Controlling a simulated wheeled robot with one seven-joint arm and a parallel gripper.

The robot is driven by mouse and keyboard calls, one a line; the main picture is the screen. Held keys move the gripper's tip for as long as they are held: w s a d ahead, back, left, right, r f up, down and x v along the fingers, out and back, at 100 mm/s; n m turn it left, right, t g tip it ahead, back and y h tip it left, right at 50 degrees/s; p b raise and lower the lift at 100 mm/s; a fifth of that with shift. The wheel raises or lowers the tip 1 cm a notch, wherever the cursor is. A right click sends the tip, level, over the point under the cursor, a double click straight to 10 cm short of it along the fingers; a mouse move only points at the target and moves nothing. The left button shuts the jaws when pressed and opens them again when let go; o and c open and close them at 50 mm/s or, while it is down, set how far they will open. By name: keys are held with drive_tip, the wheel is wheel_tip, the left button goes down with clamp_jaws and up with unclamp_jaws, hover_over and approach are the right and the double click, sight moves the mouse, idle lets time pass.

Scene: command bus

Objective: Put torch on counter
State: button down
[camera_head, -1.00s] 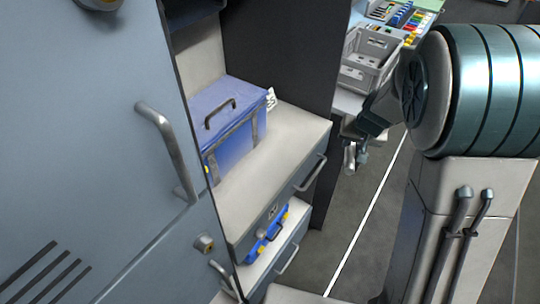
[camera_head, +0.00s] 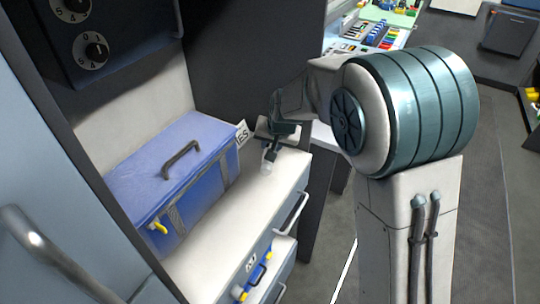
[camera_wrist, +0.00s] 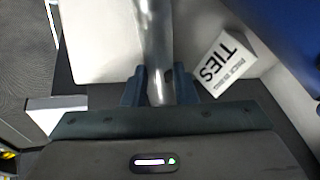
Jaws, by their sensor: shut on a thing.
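My gripper (camera_wrist: 158,88) is shut on the torch (camera_wrist: 153,40), a silvery cylinder that runs up between the fingers in the wrist view. In the head view my gripper (camera_head: 272,152) hangs over the far end of the white counter (camera_head: 222,238). The lower end of the torch (camera_head: 267,166) shows below the fingers there. It is low over the counter top; I cannot tell if it touches. The rest of the torch is hidden by the gripper.
A blue case (camera_head: 160,180) with a dark handle fills the counter's left side. A small white box marked TIES (camera_wrist: 224,64) stands close to the torch. A drawer handle (camera_head: 290,212) juts from the counter front. The counter's near right strip is clear.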

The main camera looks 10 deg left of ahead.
drive_tip(key=shift+f, duration=1.7)
drive_tip(key=shift+f, duration=0.15)
drive_tip(key=c, duration=1.2)
unclamp_jaws()
drive_tip(key=shift+o, duration=0.2)
